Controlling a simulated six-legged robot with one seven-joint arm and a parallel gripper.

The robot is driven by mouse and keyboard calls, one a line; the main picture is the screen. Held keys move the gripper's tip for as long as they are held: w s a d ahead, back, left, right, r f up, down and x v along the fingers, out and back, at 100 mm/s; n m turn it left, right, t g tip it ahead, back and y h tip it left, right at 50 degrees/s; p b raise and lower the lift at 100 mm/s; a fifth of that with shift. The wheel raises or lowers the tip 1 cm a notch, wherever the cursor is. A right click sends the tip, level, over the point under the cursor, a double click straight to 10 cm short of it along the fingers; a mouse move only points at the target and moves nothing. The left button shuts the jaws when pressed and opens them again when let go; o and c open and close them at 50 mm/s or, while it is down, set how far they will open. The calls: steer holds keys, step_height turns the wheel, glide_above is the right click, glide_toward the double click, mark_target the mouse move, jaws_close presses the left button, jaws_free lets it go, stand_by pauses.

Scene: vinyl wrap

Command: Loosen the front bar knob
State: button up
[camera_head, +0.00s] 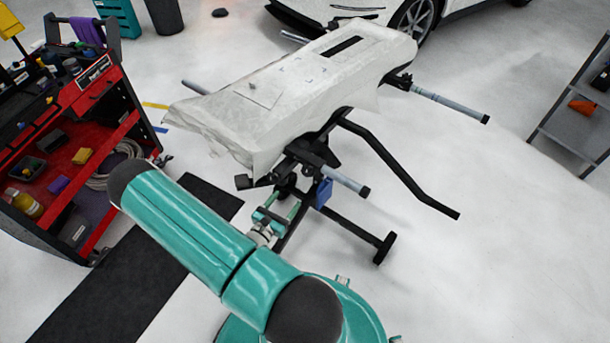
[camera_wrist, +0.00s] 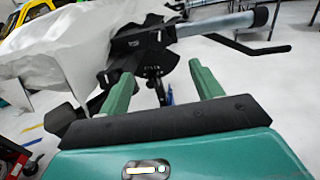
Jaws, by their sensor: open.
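A stand holds a long panel (camera_head: 300,85) wrapped in white film. Grey bars with black ends stick out from the stand, and the near bar (camera_head: 345,180) is closest to my arm. In the wrist view, this grey bar (camera_wrist: 225,22) runs across the top right through a black clamp bracket (camera_wrist: 145,40). A small dark knob-like part (camera_wrist: 153,72) shows below the bracket; I cannot tell surely that it is the front bar knob. My gripper (camera_wrist: 162,82) is open, its two green fingers apart on either side of this part in the picture, with nothing seen between them.
A red and black tool cart (camera_head: 75,150) stands at the left. The stand's black bent leg (camera_head: 400,170) and foot (camera_head: 384,248) reach to the right. A grey shelf (camera_head: 575,120) is at the far right. The white floor between is clear.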

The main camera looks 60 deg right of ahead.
mark_target(306, 174)
steer(key=d, duration=0.9)
steer(key=s+d, duration=0.1)
steer(key=d, duration=0.3)
steer(key=shift+d, duration=0.15)
steer(key=c, duration=1)
